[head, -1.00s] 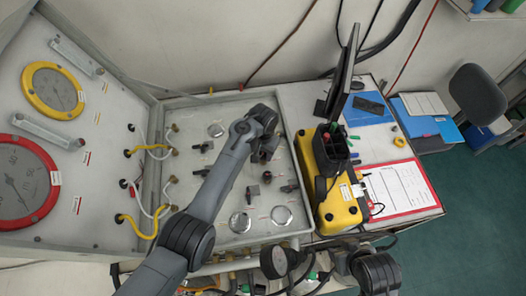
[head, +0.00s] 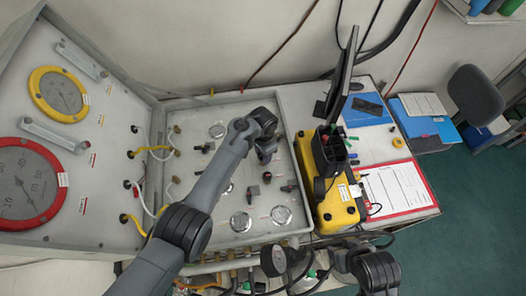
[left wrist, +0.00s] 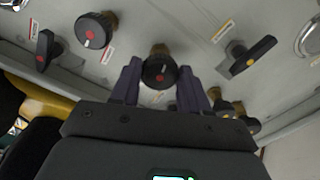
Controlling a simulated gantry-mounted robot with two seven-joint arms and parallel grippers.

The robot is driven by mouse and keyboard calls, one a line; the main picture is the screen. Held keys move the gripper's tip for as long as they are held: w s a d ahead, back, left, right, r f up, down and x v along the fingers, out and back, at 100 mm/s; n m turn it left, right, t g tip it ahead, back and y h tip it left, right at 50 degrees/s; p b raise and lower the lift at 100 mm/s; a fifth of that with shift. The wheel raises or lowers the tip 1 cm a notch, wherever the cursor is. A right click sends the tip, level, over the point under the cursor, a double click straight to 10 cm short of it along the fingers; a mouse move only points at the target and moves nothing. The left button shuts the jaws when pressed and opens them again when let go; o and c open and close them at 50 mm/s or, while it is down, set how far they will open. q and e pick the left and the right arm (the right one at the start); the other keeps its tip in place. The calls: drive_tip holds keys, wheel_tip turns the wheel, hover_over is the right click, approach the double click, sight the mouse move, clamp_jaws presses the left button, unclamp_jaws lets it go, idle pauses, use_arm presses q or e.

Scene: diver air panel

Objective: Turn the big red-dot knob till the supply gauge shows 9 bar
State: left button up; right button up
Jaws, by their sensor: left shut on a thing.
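My left gripper (head: 264,158) reaches down over the flat grey panel (head: 228,118), its tips partly hidden by my wrist in the head view. In the left wrist view, the gripper (left wrist: 160,88) has its two fingers on either side of a round black knob with a red dot (left wrist: 160,72) and is shut on it. The red-rimmed gauge (head: 24,183) and the yellow-rimmed gauge (head: 58,93) are on the sloped panel at the left. Their labels and exact readings are too small to tell.
Another round red-dot knob (left wrist: 95,31) stands close by, with a red-dot lever (left wrist: 44,50) beyond it. A yellow-dot lever (left wrist: 250,56) is on the other side. A yellow case (head: 338,207) stands right of the panel; hoses (head: 151,151) run along its left.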

use_arm(q)
drive_tip(key=m, duration=0.3)
drive_tip(key=shift+m, duration=2.2)
drive_tip(key=o, duration=1.1)
drive_tip(key=shift+c, duration=0.2)
wheel_tip(320, 180, up, 11)
drive_tip(key=p, duration=0.2)
drive_tip(key=shift+f, duration=0.15)
